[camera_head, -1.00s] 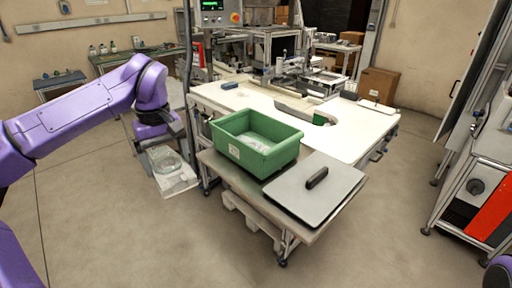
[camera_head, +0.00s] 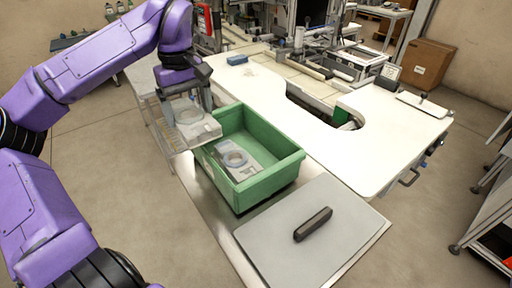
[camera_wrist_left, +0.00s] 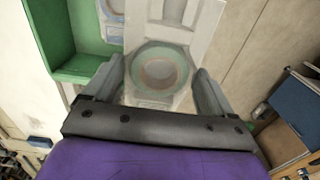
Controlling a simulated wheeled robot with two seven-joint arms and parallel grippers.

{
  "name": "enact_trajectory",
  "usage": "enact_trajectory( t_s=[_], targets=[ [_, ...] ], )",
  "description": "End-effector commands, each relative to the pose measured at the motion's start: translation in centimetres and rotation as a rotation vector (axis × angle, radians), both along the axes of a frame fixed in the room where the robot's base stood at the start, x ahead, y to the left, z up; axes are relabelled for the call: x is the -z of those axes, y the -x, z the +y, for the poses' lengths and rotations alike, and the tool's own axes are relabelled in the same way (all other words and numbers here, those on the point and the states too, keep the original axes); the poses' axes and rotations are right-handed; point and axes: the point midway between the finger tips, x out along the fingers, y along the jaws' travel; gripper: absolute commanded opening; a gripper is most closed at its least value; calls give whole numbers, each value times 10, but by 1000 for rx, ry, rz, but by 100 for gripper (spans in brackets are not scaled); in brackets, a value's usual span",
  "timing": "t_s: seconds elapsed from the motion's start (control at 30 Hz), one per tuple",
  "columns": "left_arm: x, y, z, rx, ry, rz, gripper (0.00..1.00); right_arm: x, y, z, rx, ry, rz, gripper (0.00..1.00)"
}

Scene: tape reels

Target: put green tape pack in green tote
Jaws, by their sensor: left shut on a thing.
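My left gripper (camera_head: 188,102) is shut on a clear tape pack (camera_head: 194,131) with a round reel in it. The pack hangs just left of the green tote (camera_head: 272,171), close to its left rim and above the floor. In the left wrist view the pack (camera_wrist_left: 158,72) lies between both fingers, and its reel shows a pale green outer ring around a brownish middle. The tote is open and stands on the low table. Another clear pack with a reel (camera_head: 236,158) lies inside it. My right gripper is out of view.
A grey lid with a dark handle (camera_head: 313,224) lies in front of the tote. A white worktable (camera_head: 350,155) with a curved cutout stands behind and right. A blue object (camera_head: 237,59) sits on its left end. A cardboard box stands farther back.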

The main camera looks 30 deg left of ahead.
Motion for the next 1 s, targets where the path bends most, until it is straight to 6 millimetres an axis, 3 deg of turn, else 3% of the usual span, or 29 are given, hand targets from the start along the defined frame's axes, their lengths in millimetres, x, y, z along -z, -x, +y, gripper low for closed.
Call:
enact_trajectory(
  t_s=[0.17, 0.33, 0.43, 0.6, 0.8, 1.0],
  targets=[
    [8, -12, -14, 1, -9, -5, 48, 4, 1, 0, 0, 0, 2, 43],
    [26, -48, -37, 1, -5, 5, 48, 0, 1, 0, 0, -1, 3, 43],
    [41, -72, -55, 2, -4, 8, 48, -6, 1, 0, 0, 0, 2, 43],
    [79, -97, -73, 1, -2, 7, 48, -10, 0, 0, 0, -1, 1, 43],
    [102, -111, -84, 0, -1, 4, 48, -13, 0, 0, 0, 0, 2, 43],
    [131, -111, -85, 1, 1, 1, 48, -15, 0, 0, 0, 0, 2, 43]
  ],
)
